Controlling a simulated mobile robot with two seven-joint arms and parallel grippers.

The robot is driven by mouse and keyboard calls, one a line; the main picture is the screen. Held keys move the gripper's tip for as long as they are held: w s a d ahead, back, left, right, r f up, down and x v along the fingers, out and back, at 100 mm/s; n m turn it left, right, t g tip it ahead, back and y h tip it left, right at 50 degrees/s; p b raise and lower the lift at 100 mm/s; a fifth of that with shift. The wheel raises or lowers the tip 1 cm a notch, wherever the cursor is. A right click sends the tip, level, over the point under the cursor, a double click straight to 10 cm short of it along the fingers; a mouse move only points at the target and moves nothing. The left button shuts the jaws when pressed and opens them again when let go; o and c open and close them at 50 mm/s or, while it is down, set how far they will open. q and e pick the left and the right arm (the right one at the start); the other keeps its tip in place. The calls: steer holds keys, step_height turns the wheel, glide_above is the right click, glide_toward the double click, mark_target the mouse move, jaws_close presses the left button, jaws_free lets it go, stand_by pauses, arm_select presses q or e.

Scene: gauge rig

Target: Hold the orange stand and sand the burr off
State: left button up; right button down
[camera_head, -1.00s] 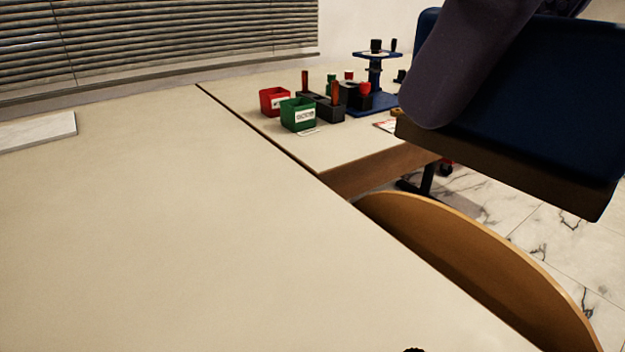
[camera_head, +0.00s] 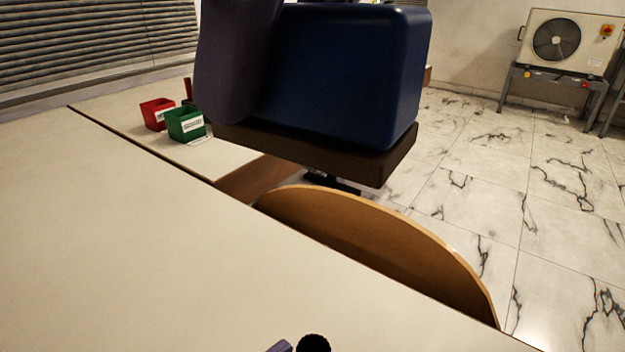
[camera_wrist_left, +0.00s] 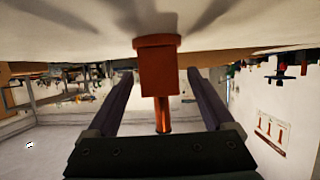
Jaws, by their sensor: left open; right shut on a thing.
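The orange stand (camera_wrist_left: 159,68) shows in the left wrist view, which is upside down. It has a square block and a round post, and stands on the pale table. My left gripper (camera_wrist_left: 161,82) is open with its two purple fingers apart on either side of it. A purple fingertip and a dark round knob (camera_head: 313,343) show at the bottom edge of the head view; I cannot tell if the knob is the burr. My right gripper (camera_head: 238,90) is shut on a blue sanding block (camera_head: 345,80) with a brown underside, held above the table. Its other finger is hidden.
The pale table (camera_head: 110,240) is clear in front. A rounded wooden edge (camera_head: 375,240) lies along its right side. A red bin (camera_head: 157,114) and a green bin (camera_head: 185,125) stand on the farther table. A fan unit (camera_head: 565,42) is at the back right.

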arm_select(q)
steer(key=shift+w+d+f, duration=0.2)
steer(key=shift+w+d, duration=0.15)
steer(key=shift+w, duration=0.1)
jaws_close()
stand_by(0.5)
arm_select(e)
glide_above(303, 342)
steer(key=shift+m, duration=0.4)
step_height(303, 342, down, 9)
steer(key=shift+f, duration=1.9)
steer(key=shift+f, duration=0.6)
